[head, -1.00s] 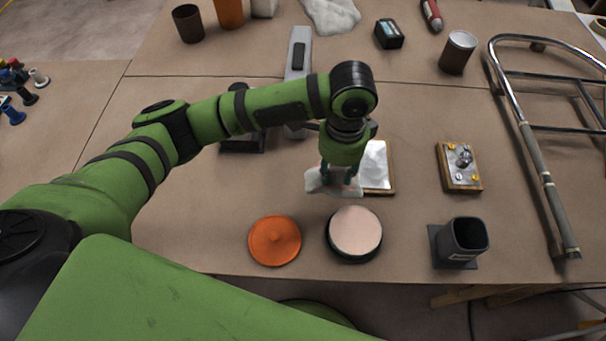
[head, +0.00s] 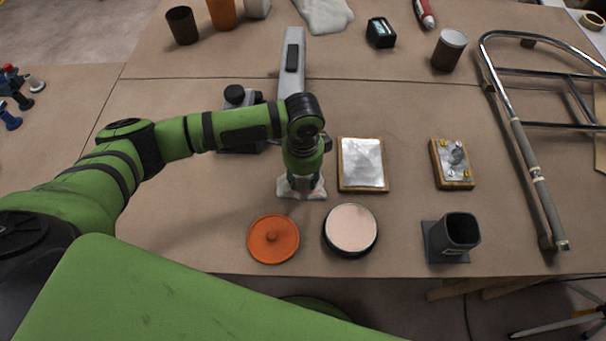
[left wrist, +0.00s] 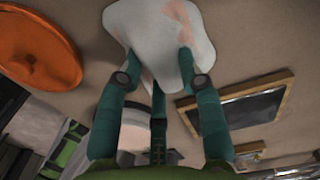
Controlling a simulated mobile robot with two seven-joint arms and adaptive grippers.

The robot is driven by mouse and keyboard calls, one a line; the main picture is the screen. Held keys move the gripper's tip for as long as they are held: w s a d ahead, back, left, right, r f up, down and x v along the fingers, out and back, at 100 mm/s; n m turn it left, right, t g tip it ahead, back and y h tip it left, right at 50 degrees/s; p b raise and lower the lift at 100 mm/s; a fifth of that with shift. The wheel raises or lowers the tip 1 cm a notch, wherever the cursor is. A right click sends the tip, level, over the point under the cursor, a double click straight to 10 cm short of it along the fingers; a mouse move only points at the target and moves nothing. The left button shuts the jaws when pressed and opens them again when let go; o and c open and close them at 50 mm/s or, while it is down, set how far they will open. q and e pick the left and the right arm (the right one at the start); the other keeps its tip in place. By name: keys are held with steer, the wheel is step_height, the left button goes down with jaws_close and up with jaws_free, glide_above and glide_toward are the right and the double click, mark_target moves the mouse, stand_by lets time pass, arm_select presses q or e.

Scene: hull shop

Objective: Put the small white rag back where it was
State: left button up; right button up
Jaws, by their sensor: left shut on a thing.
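The small white rag (head: 290,191) is under my left gripper (head: 302,183) in the head view, with only its edges showing around the fingers. In the left wrist view the rag (left wrist: 163,38) is whitish with pinkish stains, and the teal fingers of the gripper (left wrist: 155,75) are closed on it. I cannot tell whether the rag touches the table. It is to the left of the wood-framed metal plate (head: 362,164) and above the orange lid in the picture. My right gripper is not in view.
An orange lid (head: 273,238) and a round dark-rimmed tin with a pinkish top (head: 351,228) lie near the front edge. A square dark cup (head: 461,232), a small board with a metal fitting (head: 453,163) and a chrome rail (head: 538,175) are to the right. Bare table lies between them.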

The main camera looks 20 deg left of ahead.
arm_select(q)
steer(key=shift+f, duration=0.1)
steer(key=o, duration=1)
step_height(320, 180, up, 12)
steer(key=shift+r+b, duration=0.15)
steer(key=shift+b, duration=0.4)
